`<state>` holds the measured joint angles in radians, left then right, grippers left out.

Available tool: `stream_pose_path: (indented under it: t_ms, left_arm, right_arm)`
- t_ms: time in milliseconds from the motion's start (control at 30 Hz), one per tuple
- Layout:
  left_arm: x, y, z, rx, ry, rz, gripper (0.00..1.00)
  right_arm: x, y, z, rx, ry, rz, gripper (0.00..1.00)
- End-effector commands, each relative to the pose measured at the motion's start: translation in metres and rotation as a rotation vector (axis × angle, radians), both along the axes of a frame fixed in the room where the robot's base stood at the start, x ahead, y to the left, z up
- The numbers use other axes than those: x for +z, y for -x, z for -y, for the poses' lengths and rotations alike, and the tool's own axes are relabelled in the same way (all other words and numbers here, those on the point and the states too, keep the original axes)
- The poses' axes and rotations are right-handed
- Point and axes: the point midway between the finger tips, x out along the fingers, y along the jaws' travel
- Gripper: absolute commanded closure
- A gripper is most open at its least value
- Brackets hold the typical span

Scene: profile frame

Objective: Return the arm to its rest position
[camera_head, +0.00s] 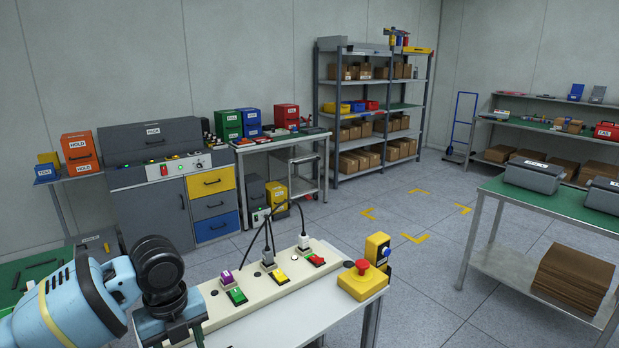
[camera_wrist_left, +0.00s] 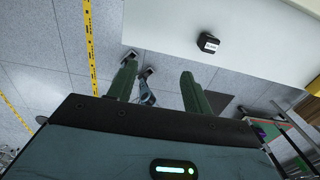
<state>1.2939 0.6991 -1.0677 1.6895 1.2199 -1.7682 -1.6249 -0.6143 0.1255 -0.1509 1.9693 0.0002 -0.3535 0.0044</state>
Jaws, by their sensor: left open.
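My left arm (camera_head: 70,305), light blue with black joints, comes in from the lower left in the head view. Its left gripper (camera_head: 180,336) hangs at the near left end of the white table, beside the cream panel (camera_head: 218,312). In the left wrist view the two green fingers of the left gripper (camera_wrist_left: 158,69) stand apart with nothing held between them. The fingertips are partly cut off or hidden in the head view. My right arm and right gripper are in neither view.
The cream panel carries plugs, coloured blocks and cables. A yellow box with a red button (camera_head: 362,276) stands on the table's right. A grey cabinet (camera_head: 155,210) and shelves (camera_head: 372,115) line the back. A green-topped bench (camera_head: 560,200) is right. The middle floor is clear.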

Motion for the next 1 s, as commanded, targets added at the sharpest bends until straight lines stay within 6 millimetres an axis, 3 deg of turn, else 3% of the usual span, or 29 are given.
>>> stream_pose_path:
  t_ms: [33,367,700,1000]
  left_arm:
    - [-0.016,0.004,0.01,0.021,0.025,-0.001,0.5]
    - [-0.082,0.017,0.064,0.239,0.208,0.05,0.5]
    - [-0.163,0.057,0.127,0.688,0.516,0.063,0.5]
    - [-0.215,0.105,0.14,1.171,0.745,0.042,0.5]
  right_arm:
    - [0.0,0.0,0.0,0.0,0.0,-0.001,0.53]
    - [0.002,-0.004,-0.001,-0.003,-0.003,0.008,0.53]
    - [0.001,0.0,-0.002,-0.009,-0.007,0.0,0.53]
    - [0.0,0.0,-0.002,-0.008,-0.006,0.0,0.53]
